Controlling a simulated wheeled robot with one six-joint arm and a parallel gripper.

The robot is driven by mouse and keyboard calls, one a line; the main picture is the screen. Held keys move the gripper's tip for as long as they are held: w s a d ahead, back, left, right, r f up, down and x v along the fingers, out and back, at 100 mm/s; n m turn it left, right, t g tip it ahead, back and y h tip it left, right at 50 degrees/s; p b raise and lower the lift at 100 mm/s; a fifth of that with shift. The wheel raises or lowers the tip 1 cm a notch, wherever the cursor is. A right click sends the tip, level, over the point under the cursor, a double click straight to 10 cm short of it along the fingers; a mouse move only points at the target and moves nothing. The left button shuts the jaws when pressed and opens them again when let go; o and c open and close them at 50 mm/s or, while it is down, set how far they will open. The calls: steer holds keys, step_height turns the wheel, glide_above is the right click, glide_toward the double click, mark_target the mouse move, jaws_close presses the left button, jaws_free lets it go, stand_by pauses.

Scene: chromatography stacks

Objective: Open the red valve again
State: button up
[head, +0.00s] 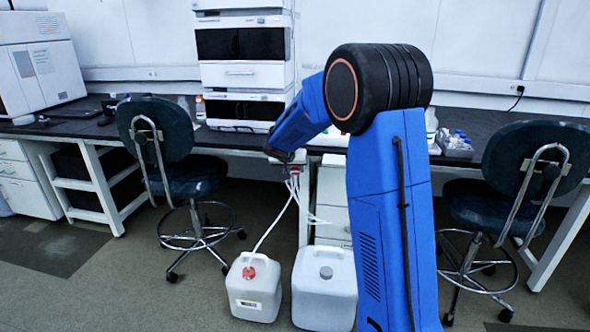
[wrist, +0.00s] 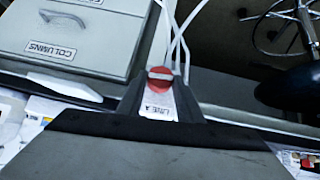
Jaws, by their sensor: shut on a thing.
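The red valve (wrist: 158,90) shows in the wrist view as a round red part with a grey bar across it, just above a white label reading "LINE A" (wrist: 158,108). My gripper (wrist: 161,80) is at the valve, its dark fingers on either side, shut on it. White tubes run up from behind the valve in this view. In the head view my gripper (head: 287,157) is at the front edge of the bench, below the stacked instruments. The valve is too small and covered there to make out its handle angle.
On the floor stand a white jug with a red cap (head: 254,298) and one with a grey cap (head: 324,300). A drawer unit labelled "COLUMNS" (wrist: 65,40) is beside the valve. Chairs stand left (head: 155,140) and right (head: 530,160). The bench (head: 75,128) carries instruments.

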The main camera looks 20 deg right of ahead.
steer(key=shift+w+a+f+n+g+h, duration=0.1)
steer(key=shift+a+n+g+h, duration=0.1)
steer(key=shift+n+g+h, duration=0.3)
steer(key=shift+w+a+f+n+g+h, duration=0.1)
steer(key=shift+a+n+h, duration=0.1)
steer(key=shift+h, duration=0.5)
steer(key=n+g+h, duration=0.1)
steer(key=h, duration=0.1)
steer(key=n+h, duration=0.1)
steer(key=shift+w+a+f+g+h, duration=0.15)
steer(key=shift+a+f+g+h, duration=0.05)
steer(key=shift+g+h, duration=0.2)
steer(key=n+h, duration=0.2)
steer(key=h, duration=0.1)
steer(key=shift+w+a+f+n+g, duration=0.1)
steer(key=shift+f+n+g, duration=0.2)
steer(key=shift+f+n, duration=0.1)
steer(key=shift+f+n+h, duration=0.15)
steer(key=shift+n+h, duration=1.05)
steer(key=shift+h, duration=0.2)
steer(key=o, duration=1)
steer(key=shift+a, duration=0.1)
steer(key=s+a, duration=0.1)
steer(key=a, duration=0.4)
steer(key=s+a, duration=0.1)
steer(key=a, duration=0.5)
steer(key=s+a, duration=0.1)
steer(key=a, duration=0.5)
steer(key=shift+s+f, duration=0.1)
steer(key=shift+s, duration=0.05)
